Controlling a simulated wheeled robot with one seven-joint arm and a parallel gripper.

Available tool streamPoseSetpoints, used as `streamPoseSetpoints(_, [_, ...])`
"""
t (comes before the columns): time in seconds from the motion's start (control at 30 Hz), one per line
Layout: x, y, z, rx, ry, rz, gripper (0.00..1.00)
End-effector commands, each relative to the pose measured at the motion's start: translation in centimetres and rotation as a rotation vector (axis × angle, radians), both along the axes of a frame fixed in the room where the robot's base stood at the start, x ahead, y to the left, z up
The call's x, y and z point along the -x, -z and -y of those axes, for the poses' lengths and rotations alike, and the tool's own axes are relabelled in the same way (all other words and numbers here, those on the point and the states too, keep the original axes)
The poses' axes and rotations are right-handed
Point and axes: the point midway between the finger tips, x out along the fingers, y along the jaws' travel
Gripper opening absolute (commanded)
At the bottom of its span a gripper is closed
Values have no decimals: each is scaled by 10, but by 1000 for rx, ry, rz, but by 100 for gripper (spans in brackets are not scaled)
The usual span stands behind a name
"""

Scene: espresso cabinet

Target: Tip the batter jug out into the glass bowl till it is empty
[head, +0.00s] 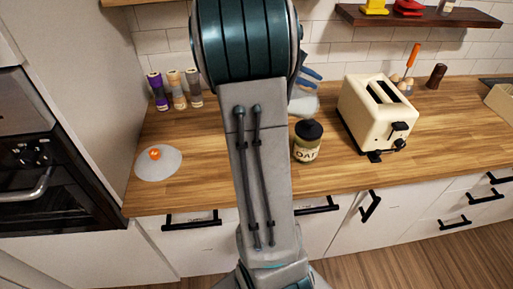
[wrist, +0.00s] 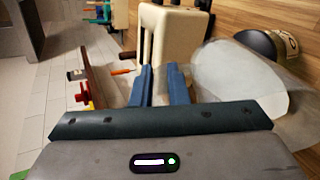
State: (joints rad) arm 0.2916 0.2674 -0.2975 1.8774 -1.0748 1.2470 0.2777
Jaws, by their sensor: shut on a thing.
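My gripper (wrist: 163,78) shows its two blue fingers close together in the wrist view. In the head view my gripper (head: 311,76) is partly hidden behind my arm. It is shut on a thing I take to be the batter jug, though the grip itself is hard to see. A pale, see-through vessel (wrist: 238,80) is beside the fingers in the wrist view. I cannot clearly separate jug from glass bowl, nor see any batter level.
The oat jar (head: 307,142) and a cream toaster (head: 377,115) stand close on the right. A pale lid with an orange knob (head: 158,164) and several spice jars (head: 176,90) are at left. A shelf (head: 420,16) hangs above right.

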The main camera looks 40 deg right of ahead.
Motion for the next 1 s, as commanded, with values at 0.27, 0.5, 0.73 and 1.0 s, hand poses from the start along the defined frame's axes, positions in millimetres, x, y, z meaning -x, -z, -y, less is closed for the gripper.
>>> streamPoseSetpoints(0.27, [-2, -4, -3, 26, -1, -15, 0])
streamPoseSetpoints(0.5, [-4, -3, -6, 52, 0, -33, 0])
streamPoseSetpoints(0.73, [-5, -4, -8, 77, -1, -48, 0])
streamPoseSetpoints(1.0, [-7, -4, -12, 111, 0, -67, 0])
